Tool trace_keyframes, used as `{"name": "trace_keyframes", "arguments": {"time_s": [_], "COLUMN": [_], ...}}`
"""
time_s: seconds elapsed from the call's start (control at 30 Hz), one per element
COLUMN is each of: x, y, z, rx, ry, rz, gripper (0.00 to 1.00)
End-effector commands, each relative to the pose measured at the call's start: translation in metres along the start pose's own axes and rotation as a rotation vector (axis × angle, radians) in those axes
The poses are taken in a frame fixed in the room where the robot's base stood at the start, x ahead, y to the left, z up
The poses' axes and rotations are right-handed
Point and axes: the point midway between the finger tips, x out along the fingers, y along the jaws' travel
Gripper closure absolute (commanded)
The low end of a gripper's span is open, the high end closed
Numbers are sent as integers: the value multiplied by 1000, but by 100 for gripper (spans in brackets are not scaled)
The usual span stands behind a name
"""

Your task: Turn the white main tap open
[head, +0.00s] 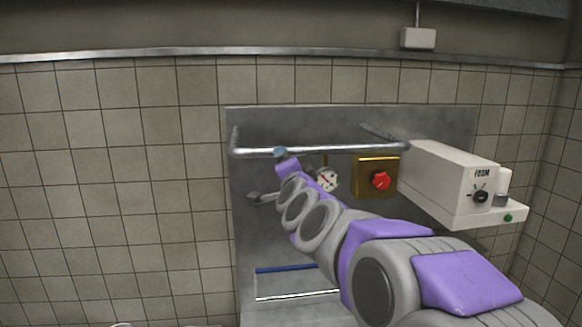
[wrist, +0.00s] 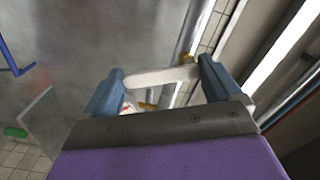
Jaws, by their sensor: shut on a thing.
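My gripper (wrist: 162,78) is shut on a white bar-shaped handle, the white main tap (wrist: 158,77). In the wrist view the handle spans between the two blue-grey fingers, lying slightly tilted. A yellow-brass part shows just beyond its right end, and a pipe runs behind. In the head view my gripper (head: 281,155) is at the upper left of the steel panel, by the horizontal rail. The white tap cannot be made out there; my gripper and arm cover that area.
A round gauge (head: 327,179), a brass box with a red knob (head: 380,181) and a cream machine with a black dial (head: 450,182) are on the right. A metal rail (head: 320,150) crosses the steel panel (head: 245,240). A grey lever (head: 262,197) sits lower left. Tiled wall surrounds the panel.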

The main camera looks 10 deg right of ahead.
Motion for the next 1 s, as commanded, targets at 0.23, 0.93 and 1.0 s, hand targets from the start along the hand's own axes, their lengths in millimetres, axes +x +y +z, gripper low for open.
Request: {"name": "trace_keyframes", "arguments": {"time_s": [0.23, 0.93, 1.0], "x": [0, 1, 1], "y": [2, 3, 3], "z": [10, 18, 18], "rx": [206, 433, 434], "ry": [-8, -8, -8], "rz": [7, 12, 12], "gripper": [64, 64, 63]}}
